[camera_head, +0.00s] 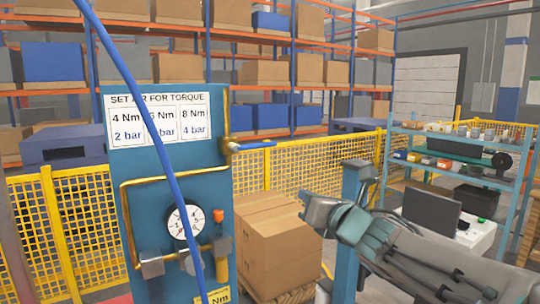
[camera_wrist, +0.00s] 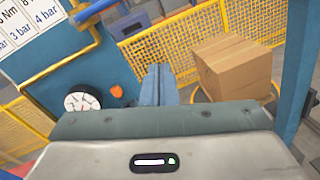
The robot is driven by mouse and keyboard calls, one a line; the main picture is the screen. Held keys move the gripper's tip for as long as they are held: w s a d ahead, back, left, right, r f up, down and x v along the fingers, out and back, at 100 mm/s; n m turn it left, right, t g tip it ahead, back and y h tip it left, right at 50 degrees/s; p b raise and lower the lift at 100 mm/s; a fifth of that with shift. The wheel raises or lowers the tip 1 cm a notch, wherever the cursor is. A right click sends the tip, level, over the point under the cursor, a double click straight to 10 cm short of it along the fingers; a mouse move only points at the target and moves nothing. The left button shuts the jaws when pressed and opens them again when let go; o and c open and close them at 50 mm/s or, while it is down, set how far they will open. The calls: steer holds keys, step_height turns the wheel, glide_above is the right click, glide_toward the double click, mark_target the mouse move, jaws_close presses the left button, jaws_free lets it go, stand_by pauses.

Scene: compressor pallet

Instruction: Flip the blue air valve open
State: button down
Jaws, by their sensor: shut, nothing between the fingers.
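The blue air valve handle (camera_head: 255,145) sticks out to the right from a brass fitting (camera_head: 233,147) on the upper right edge of the blue panel (camera_head: 188,120). It lies about level, across the upright run of yellow pipe. In the wrist view the blue handle (camera_wrist: 96,10) is at the top left. My gripper (camera_head: 306,200) is to the right of and below the handle, apart from it. In the wrist view my gripper's fingers (camera_wrist: 158,82) are together with nothing between them.
A blue hose (camera_head: 135,90) runs down in front of the panel. A gauge (camera_head: 184,222) and orange knob (camera_head: 218,215) sit lower on the panel. Yellow mesh fence (camera_head: 310,160) and cardboard boxes (camera_head: 278,245) stand behind. A shelf (camera_head: 460,180) is at right.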

mark_target(254, 145)
steer(key=a+n+y, duration=0.1)
steer(key=a+r+n+y, duration=0.1)
steer(key=n, duration=0.1)
steer(key=r+n, duration=0.1)
steer(key=n, duration=0.1)
steer(key=shift+s+a+g+y, duration=0.25)
steer(key=shift+a+g+y, duration=0.15)
steer(key=w+a+r+p, duration=0.4)
steer(key=w+a+p, duration=0.2)
steer(key=w, duration=0.3)
steer(key=shift+r, duration=0.25)
steer(key=shift+s+a, duration=0.1)
